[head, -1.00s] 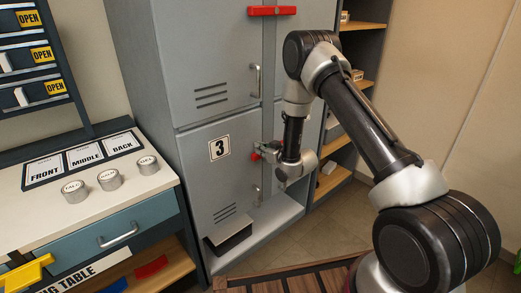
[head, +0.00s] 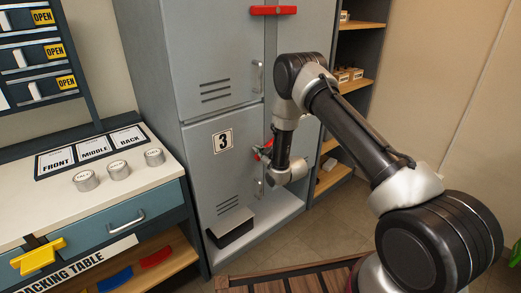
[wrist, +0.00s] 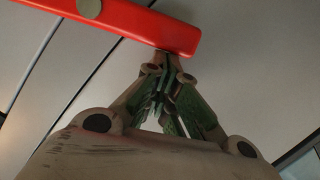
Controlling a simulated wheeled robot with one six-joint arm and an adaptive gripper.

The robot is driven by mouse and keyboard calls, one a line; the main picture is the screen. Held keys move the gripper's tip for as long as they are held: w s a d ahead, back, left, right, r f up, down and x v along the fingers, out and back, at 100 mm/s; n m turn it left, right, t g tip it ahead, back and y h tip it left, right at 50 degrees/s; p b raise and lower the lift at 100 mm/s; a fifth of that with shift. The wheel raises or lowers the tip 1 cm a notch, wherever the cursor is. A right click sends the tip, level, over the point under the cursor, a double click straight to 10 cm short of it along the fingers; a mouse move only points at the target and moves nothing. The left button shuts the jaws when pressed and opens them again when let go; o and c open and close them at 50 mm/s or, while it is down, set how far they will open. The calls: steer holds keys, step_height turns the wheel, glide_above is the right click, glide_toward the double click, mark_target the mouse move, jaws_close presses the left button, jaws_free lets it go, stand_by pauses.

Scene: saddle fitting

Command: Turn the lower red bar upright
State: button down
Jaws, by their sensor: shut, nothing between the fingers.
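The lower red bar (head: 267,149) is on the front of the lower locker, by the seam between its doors. In the head view it is small, appears slanted, and is partly hidden by my gripper. In the wrist view the red bar (wrist: 150,25) crosses the top, set across the door seam, with a round grey pivot disc on it. My gripper (wrist: 168,62) is shut and empty, its fingertips at the lower edge of the bar near its right end. I cannot tell if they touch. In the head view my gripper (head: 264,155) is at the bar.
An upper red bar (head: 273,10) lies level across the upper doors. Door handles (head: 258,76) stand out beside the seam. Below the locker door is a ledge with a dark box (head: 231,229). A packing table (head: 110,195) is at left and shelves (head: 335,178) at right.

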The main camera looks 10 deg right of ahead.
steer(key=w+d+f+n+t+h, duration=0.1)
steer(key=w+d+f+n+t, duration=0.1)
steer(key=f+n, duration=0.6)
steer(key=shift+d+f+n+t, duration=0.3)
steer(key=shift+d+n+t, duration=0.1)
steer(key=shift+d+n, duration=0.5)
steer(key=shift+w+f, duration=0.1)
steer(key=shift+w, duration=0.05)
